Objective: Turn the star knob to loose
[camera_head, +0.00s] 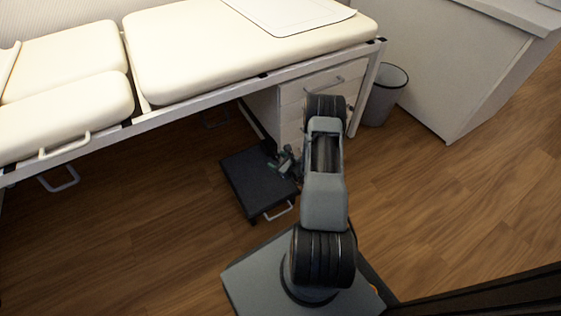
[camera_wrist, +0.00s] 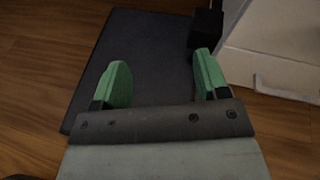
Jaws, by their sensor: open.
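I cannot make out a star knob in either view. My gripper (camera_head: 286,160) hangs over a flat black platform (camera_head: 243,180) on the floor, by the drawer cabinet. In the wrist view my gripper (camera_wrist: 162,76) is open, its two green fingers wide apart with nothing between them. The black platform (camera_wrist: 150,45) fills the ground beyond the fingers. A small dark block (camera_wrist: 206,28) is at the platform's right edge, past the right finger; its details are too dark to tell.
A cream padded exam table (camera_head: 215,60) on a metal frame spans the back. White drawers (camera_head: 292,115) stand under it. A waste bin (camera_head: 384,95) and a white counter (camera_head: 465,70) are at the right. A light handle (camera_head: 280,210) sits at the platform's front. Wooden floor is clear at left and right.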

